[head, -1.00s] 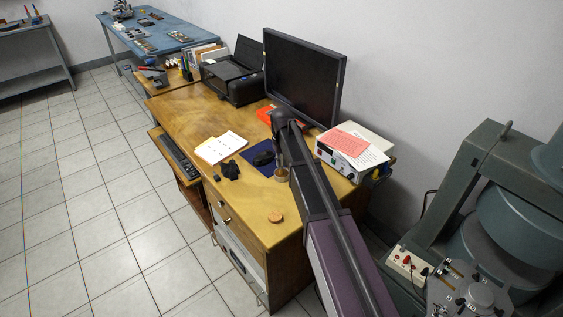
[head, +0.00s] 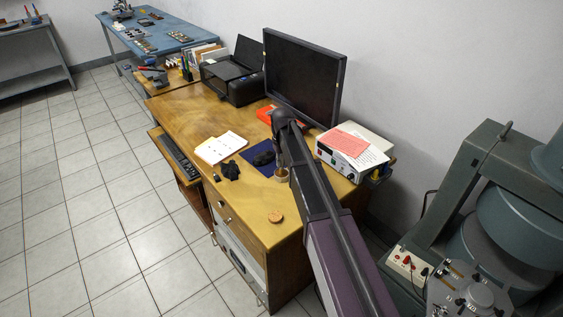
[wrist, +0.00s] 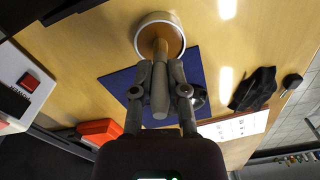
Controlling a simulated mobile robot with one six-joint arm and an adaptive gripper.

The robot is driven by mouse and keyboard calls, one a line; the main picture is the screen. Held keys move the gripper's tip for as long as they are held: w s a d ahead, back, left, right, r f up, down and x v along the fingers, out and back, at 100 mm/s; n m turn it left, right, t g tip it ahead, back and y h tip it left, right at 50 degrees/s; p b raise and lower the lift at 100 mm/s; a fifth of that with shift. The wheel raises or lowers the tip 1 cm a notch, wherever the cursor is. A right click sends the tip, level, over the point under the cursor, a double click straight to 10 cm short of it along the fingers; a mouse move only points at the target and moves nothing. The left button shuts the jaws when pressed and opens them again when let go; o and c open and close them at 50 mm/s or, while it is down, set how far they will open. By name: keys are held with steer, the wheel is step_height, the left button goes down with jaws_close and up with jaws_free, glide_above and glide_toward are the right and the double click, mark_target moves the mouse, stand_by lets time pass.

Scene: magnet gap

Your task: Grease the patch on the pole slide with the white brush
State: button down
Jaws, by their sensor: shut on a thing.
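My gripper (wrist: 159,92) is shut on a brush (wrist: 160,88) with a pale grey handle. Its tan lower part points into a round pot (wrist: 180,42) with a whitish rim. The bristles are hidden, and I cannot tell whether they touch the bottom. In the head view my gripper (head: 280,158) is above the desk, over the pot (head: 282,176). The big grey-green magnet (head: 510,220) stands at the right. I cannot make out the pole slide or its patch.
A switch panel (head: 408,262) sits by the magnet. The tiled floor at left is clear.

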steer(key=shift+r+p, duration=3.35)
steer(key=shift+r, duration=0.1)
steer(key=shift+r+p, duration=0.7)
step_height(320, 180, up, 17)
steer(key=p, duration=1.7)
steer(key=shift+a, duration=0.15)
